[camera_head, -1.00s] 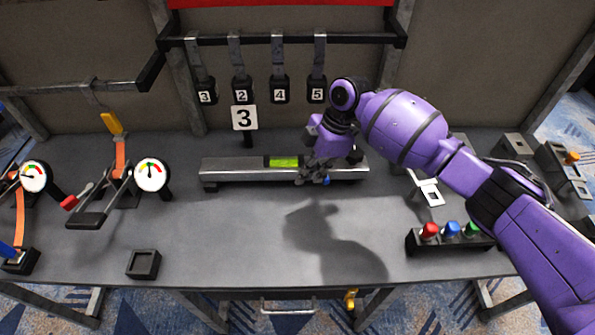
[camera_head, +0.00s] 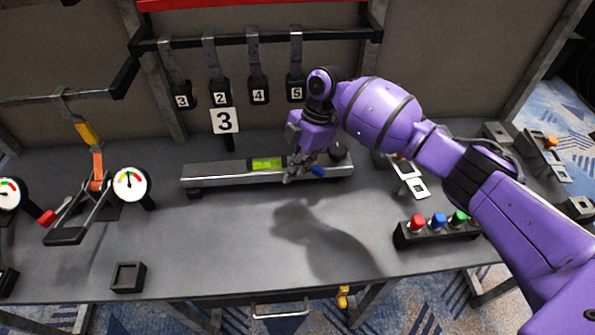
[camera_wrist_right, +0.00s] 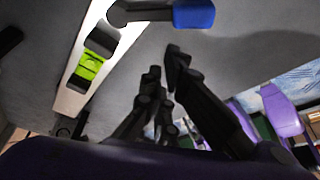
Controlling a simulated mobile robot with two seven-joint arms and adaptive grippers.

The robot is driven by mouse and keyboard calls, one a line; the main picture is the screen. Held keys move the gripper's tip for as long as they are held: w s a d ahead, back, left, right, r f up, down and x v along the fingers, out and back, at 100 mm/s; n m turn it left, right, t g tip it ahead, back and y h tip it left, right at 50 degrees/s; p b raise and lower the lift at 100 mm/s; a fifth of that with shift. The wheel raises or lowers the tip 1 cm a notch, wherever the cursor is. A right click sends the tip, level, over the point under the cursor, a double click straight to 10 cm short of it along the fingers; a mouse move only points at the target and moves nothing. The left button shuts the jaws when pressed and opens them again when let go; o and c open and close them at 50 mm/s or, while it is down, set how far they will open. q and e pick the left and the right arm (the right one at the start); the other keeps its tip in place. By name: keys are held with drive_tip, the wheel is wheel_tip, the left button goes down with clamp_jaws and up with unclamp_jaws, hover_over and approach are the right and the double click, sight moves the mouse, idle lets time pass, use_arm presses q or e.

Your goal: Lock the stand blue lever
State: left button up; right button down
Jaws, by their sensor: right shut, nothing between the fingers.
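The stand is a grey metal bar (camera_head: 220,174) with a green level vial (camera_head: 267,163), lying along the middle of the table. The lever with the blue tip (camera_head: 319,171) is at its front right side. In the right wrist view the blue tip (camera_wrist_right: 193,14) is at the top, its dark arm running left to the bar (camera_wrist_right: 68,98). My right gripper (camera_head: 293,176) is over the bar's front edge, just left of the blue tip. Its fingers (camera_wrist_right: 164,66) are shut and empty, below the blue tip and apart from it in the wrist view. My left gripper is out of view.
A button box (camera_head: 420,236) with red, blue and green buttons stands at right. A gauge (camera_head: 130,183) and a red-handled clamp (camera_head: 48,217) are at left. A small black tray (camera_head: 128,277) sits at front left. Numbered tags hang behind. The table's front middle is clear.

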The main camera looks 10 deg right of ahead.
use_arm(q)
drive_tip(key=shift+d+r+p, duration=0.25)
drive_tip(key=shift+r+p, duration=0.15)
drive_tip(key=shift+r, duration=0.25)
use_arm(e)
wheel_tip(320, 180, up, 10)
drive_tip(key=shift+s+a+f, duration=0.2)
drive_tip(key=shift+a+f, duration=0.05)
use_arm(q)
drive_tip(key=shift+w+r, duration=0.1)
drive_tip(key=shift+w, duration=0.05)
